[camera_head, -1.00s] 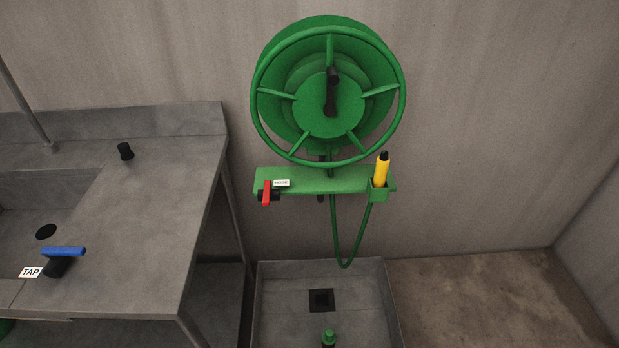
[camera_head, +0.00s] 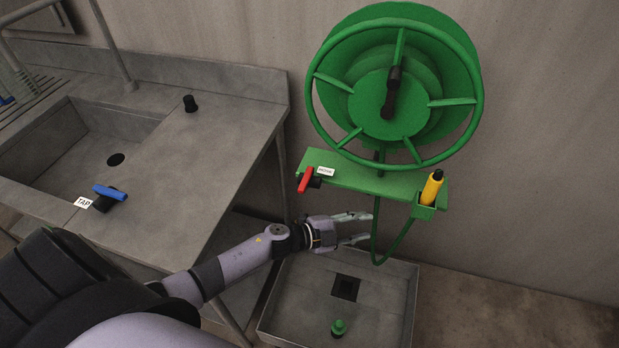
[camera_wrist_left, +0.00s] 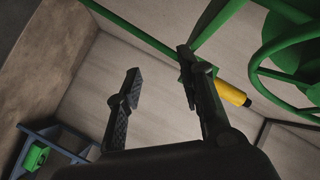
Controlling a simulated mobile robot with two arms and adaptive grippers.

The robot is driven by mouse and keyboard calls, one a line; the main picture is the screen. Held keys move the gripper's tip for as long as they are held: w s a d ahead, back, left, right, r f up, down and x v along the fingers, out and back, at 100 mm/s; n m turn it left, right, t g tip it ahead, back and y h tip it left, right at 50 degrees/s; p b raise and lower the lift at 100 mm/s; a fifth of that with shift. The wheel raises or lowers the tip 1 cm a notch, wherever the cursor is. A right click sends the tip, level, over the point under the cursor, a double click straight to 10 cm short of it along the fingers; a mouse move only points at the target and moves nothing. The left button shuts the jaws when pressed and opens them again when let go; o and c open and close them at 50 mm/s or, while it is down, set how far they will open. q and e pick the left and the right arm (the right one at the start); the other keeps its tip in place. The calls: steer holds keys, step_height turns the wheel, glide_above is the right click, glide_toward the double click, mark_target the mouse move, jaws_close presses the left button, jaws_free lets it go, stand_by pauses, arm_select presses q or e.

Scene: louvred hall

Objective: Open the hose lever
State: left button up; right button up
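The hose lever is a red handle (camera_head: 305,180) on a black valve at the left end of a green bracket (camera_head: 350,176). A small white label (camera_head: 325,171) sits beside it. My left gripper (camera_head: 362,227) is below the bracket, to the right of and lower than the red lever, apart from it. Its two fingers are spread with nothing between them, as the left wrist view (camera_wrist_left: 158,90) also shows. The red lever is not visible in the left wrist view. My right gripper is not in view.
A green hose reel (camera_head: 395,85) hangs above the bracket. A yellow nozzle (camera_head: 432,187) stands in a holder at its right end, with a green hose (camera_head: 378,235) looping below. A steel sink counter (camera_head: 215,150) with a blue tap lever (camera_head: 109,192) is left. A floor basin (camera_head: 305,290) lies beneath.

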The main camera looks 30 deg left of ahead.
arm_select(q)
steer(key=s+d+r+m+g+h+p, duration=0.1)
steer(key=d+r+m+g+h, duration=0.15)
steer(key=r+m, duration=0.2)
steer(key=s+d+r+m+g+h, duration=0.1)
steer(key=d+r+m+g, duration=0.15)
steer(key=r+m, duration=0.2)
steer(key=m+g+y+p, duration=0.4)
steer(key=m+y, duration=0.2)
steer(key=y, duration=0.8)
glide_toward(304, 183)
steer(key=b+x, duration=0.3)
steer(key=x, duration=0.1)
steer(key=b+x, duration=0.3)
steer(key=x, duration=0.2)
steer(key=shift+s, duration=0.25)
steer(key=shift+r, duration=0.2)
steer(key=shift+w+f, duration=0.1)
steer(key=shift+b+x, duration=0.75)
steer(key=shift+x, duration=0.1)
